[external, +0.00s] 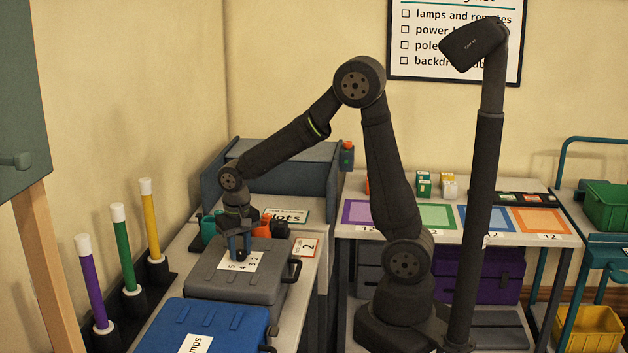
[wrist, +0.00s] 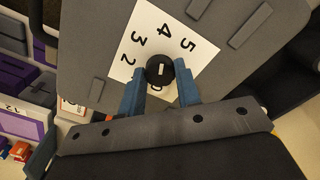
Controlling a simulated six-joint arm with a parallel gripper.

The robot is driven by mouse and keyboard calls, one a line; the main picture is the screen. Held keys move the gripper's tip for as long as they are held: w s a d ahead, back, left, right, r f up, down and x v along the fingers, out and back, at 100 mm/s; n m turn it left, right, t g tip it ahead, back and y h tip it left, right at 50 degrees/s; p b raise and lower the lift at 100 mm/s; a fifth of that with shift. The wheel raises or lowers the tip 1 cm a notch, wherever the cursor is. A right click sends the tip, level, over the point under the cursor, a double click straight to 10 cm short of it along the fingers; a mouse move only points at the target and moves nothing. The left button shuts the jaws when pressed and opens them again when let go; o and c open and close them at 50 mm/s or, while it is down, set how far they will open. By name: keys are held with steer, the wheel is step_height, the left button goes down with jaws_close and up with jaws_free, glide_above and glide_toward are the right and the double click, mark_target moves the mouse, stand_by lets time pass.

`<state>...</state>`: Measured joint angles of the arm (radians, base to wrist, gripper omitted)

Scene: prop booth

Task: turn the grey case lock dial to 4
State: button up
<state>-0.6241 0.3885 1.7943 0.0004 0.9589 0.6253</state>
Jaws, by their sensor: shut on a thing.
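The grey case (external: 210,283) lies on the left table with a white number card (external: 224,262) on its lid. In the wrist view the card (wrist: 147,18) shows 2, 3, 4 and 5 around a round black dial (wrist: 161,63); another digit below the dial is partly hidden. The dial's short white mark lies along the line between the 4 and that lower digit; which end is the pointer I cannot tell. My gripper (wrist: 161,80) points down over the lid, its blue fingers shut on the dial from both sides. It also shows in the external view (external: 240,252).
A blue case (external: 235,318) stands in front of the grey one. Purple, green and yellow rods (external: 122,250) stand upright at the left.

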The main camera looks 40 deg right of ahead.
mark_target(240, 252)
steer(key=o, duration=1)
steer(key=shift+c, duration=0.2)
step_height(240, 252, up, 18)
steer(key=shift+f, duration=0.25)
steer(key=shift+f, duration=0.1)
step_height(240, 252, down, 17)
steer(key=shift+f, duration=0.15)
stand_by(0.3)
